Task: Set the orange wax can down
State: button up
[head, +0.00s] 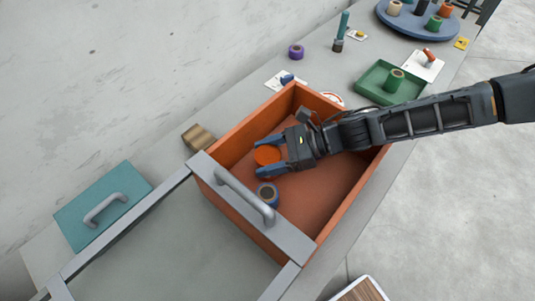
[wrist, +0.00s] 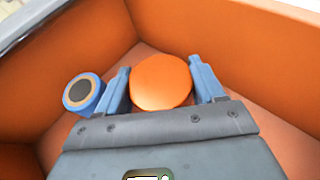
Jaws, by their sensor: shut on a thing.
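The orange wax can (head: 267,155) is between the two blue fingers of my gripper (head: 266,157), inside the open orange drawer (head: 339,205). In the wrist view the can (wrist: 161,82) shows its round orange top, with a finger of my gripper (wrist: 163,84) against each side. Whether the can's bottom touches the drawer floor is hidden. A blue can with a tan and dark top (head: 267,194) stands on the drawer floor close by; it also shows in the wrist view (wrist: 82,93), left of my left finger.
The drawer has a grey front with a handle (head: 245,196). Free floor lies to the right inside it. Outside are a brown block (head: 198,138), a teal lid with a handle (head: 103,205), a purple roll (head: 296,51), a green tray (head: 375,92) and a blue turntable (head: 408,20).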

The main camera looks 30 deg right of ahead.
jog(key=o, duration=1.2)
jog(key=shift+r, duration=0.1)
jog(key=shift+s+d, duration=0.1)
jog(key=shift+d, duration=0.2)
jog(key=b+v, duration=0.2)
jog(key=v, duration=0.9)
jog(key=shift+s+d+r, duration=0.1)
jog(key=shift+s, duration=0.05)
